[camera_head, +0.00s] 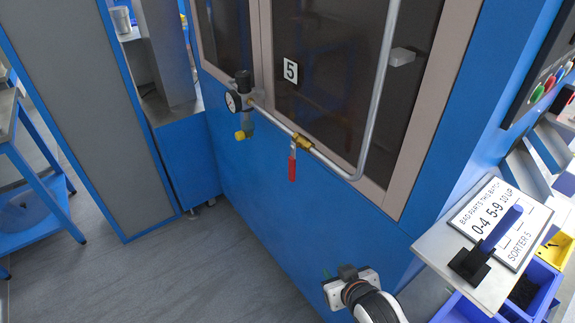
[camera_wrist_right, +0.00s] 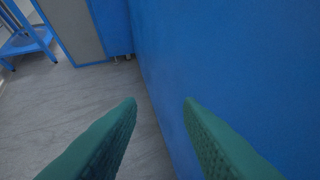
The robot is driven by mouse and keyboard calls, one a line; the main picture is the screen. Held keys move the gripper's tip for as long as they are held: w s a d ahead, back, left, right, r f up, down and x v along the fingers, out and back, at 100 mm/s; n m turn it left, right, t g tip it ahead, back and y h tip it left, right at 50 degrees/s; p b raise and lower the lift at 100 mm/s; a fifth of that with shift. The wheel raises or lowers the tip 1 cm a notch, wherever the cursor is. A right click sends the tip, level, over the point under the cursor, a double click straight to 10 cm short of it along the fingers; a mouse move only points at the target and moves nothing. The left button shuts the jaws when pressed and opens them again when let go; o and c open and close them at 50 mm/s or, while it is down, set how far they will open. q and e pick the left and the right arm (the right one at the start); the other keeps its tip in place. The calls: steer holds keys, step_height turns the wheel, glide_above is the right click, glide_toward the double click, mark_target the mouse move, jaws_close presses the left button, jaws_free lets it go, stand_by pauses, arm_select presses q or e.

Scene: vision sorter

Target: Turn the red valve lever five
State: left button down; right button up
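The red valve lever (camera_head: 292,166) hangs straight down from a brass valve (camera_head: 301,141) on a grey pipe, in the head view. A sign with the number 5 (camera_head: 290,71) is on the dark window above it. My right gripper (camera_head: 327,283) is below and to the right of the lever, clearly apart from it, near the blue cabinet's lower front. In the right wrist view its two green fingers (camera_wrist_right: 160,102) are spread with nothing between them. The lever is not in the right wrist view. My left gripper is not in view.
A pressure gauge (camera_head: 233,102) with a regulator is on the pipe's left end. The blue cabinet (camera_head: 270,215) stands close along the right gripper. A shelf with a label card (camera_head: 500,222) and a blue-handled tool is at right. Grey floor (camera_head: 190,275) is free at left.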

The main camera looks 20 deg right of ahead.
steer(key=w+r+t+y, duration=0.1)
steer(key=w+r+t, duration=0.6)
steer(key=w, duration=0.1)
steer(key=n+t+y, duration=0.3)
steer(key=t+y, duration=0.1)
steer(key=y, duration=0.3)
glide_toward(294, 174)
steer(key=w, duration=0.1)
steer(key=p+x, duration=0.2)
steer(key=x, duration=1)
steer(key=shift+s+a+r, duration=0.1)
steer(key=shift+a, duration=0.05)
jaws_close()
